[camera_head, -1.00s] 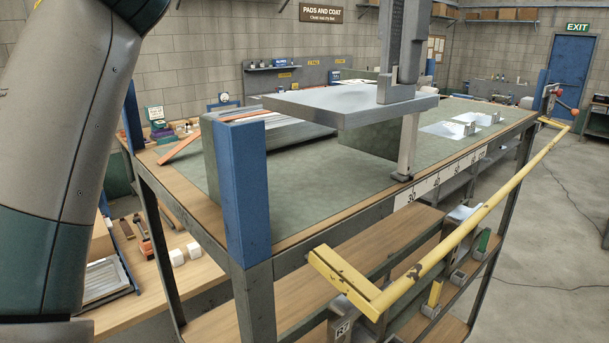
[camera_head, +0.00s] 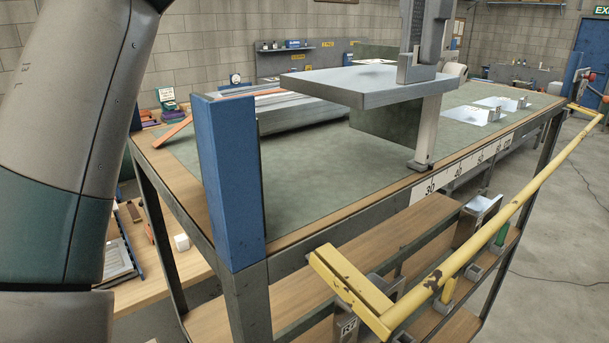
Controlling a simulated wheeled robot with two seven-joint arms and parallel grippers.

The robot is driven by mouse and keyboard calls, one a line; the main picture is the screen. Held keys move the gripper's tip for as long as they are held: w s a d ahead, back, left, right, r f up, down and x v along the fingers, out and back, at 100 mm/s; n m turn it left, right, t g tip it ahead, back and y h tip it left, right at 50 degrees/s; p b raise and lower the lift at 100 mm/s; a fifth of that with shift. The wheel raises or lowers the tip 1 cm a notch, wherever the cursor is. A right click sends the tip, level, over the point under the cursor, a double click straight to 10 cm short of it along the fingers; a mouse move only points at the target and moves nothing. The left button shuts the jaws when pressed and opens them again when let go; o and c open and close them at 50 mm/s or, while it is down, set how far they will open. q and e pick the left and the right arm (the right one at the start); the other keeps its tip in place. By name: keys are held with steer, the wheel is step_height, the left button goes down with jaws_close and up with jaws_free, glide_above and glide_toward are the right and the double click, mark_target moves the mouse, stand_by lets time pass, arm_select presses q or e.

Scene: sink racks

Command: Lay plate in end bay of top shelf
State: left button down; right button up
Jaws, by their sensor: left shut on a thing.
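The plate (camera_head: 340,88) is a flat grey slab, held roughly level above the green-topped top shelf (camera_head: 310,170). My left gripper (camera_head: 417,72) comes down from the top of the picture and is shut on the plate near its right side. A pale grey upright (camera_head: 428,130) shows below the plate, its foot over the shelf's front edge; I cannot tell if it belongs to the gripper. The near end bay lies between the blue corner post (camera_head: 228,180) and a grey-green divider (camera_head: 390,122). The plate hides part of the bay. My right gripper is out of view.
Long grey metal pieces (camera_head: 305,113) lie at the back of the end bay. White sheets (camera_head: 478,115) and small blocks lie farther right. A yellow rail (camera_head: 470,245) runs along the front, with a numbered scale (camera_head: 455,172) on the shelf edge. The bay's front part is clear.

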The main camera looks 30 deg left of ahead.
mark_target(414, 82)
arm_select(q)
steer(key=shift+f+b, duration=2.35)
steer(key=shift+f, duration=0.35)
steer(key=shift+a, duration=0.15)
steer(key=a+f+p, duration=0.1)
steer(key=a+f, duration=0.1)
steer(key=a, duration=0.1)
steer(key=w+a+f+p, duration=0.1)
steer(key=a+f, duration=0.1)
steer(key=a, duration=0.2)
steer(key=w+a+f+p, duration=0.1)
steer(key=a+f, duration=0.1)
steer(key=a, duration=0.2)
steer(key=shift+w+f, duration=0.25)
steer(key=shift+f, duration=0.1)
steer(key=shift+a+f, duration=0.1)
steer(key=shift+f+p, duration=0.5)
steer(key=shift+f, duration=1.5)
steer(key=shift+f, duration=0.1)
